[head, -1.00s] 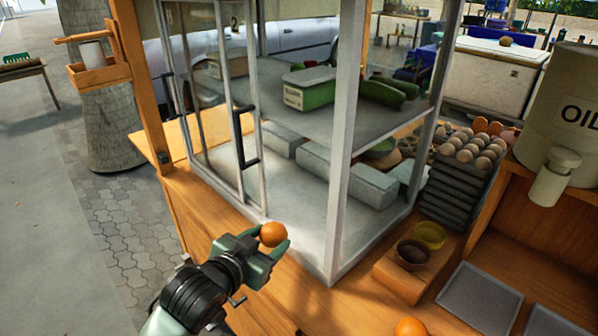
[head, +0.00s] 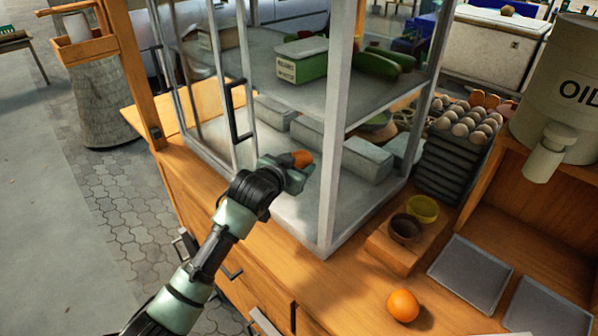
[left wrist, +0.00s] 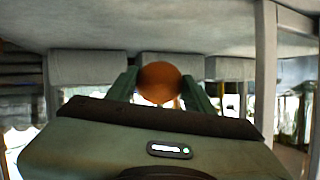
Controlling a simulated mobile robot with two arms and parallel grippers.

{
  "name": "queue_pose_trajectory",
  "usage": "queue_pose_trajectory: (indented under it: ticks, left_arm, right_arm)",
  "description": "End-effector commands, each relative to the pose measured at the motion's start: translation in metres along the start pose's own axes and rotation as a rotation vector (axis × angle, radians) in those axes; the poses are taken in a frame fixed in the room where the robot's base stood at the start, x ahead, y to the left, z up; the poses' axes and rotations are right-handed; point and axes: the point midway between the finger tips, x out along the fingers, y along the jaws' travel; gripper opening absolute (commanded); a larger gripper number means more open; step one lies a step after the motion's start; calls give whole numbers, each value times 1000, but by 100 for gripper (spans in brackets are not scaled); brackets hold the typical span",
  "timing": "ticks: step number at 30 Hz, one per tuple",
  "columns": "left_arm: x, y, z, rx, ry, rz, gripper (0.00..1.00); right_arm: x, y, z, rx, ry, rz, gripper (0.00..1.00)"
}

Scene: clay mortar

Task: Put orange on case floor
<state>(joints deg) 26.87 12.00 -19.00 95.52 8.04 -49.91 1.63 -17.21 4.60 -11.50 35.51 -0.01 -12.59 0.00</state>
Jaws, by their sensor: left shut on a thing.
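My left gripper (head: 297,172) is shut on an orange (head: 302,159). It is at the open front of the glass display case, reaching inside between the door frame and the corner post. In the left wrist view the orange (left wrist: 160,82) sits between the two green fingers. The case floor (head: 290,205) is a grey surface below the gripper, and the orange appears held above it. A second orange (head: 403,305) lies on the wooden counter outside the case. My right gripper is not in view.
The case's corner post (head: 336,130) stands just right of my gripper, and the door handle (head: 237,110) is to its left. Grey boxes (head: 365,158) stand at the back of the case floor. A shelf (head: 290,85) is above. Bowls (head: 406,228) and egg trays (head: 455,150) stand to the right.

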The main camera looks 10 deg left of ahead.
Motion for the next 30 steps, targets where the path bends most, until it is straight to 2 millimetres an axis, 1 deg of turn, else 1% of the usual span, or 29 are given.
queue_pose_trajectory:
  ticks: [2, 4, 9, 12, 23, 24, 26, 27, 30]
  left_arm:
    - [6, 0, -4, 0, 2, 0, 8]
    - [9, 0, -2, 0, 0, 1, 8]
    - [17, 4, 20, 0, -3, 0, 8]
    - [20, 5, 27, 0, 0, 0, 8]
    - [22, 6, 31, 0, 1, 0, 8]
    - [22, 6, 32, 0, 0, 0, 55]
    - [22, 6, 32, 0, 1, 0, 72]
    - [22, 6, 32, 0, 0, 0, 74]
    - [22, 6, 31, 0, 0, 0, 74]
  right_arm:
    - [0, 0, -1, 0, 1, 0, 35]
    - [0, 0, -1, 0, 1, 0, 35]
    - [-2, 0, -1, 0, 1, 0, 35]
    - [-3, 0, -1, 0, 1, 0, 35]
    - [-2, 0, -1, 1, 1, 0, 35]
    - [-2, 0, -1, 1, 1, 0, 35]
    - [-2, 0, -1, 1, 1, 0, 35]
    - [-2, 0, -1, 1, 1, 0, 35]
    - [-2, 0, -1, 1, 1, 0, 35]
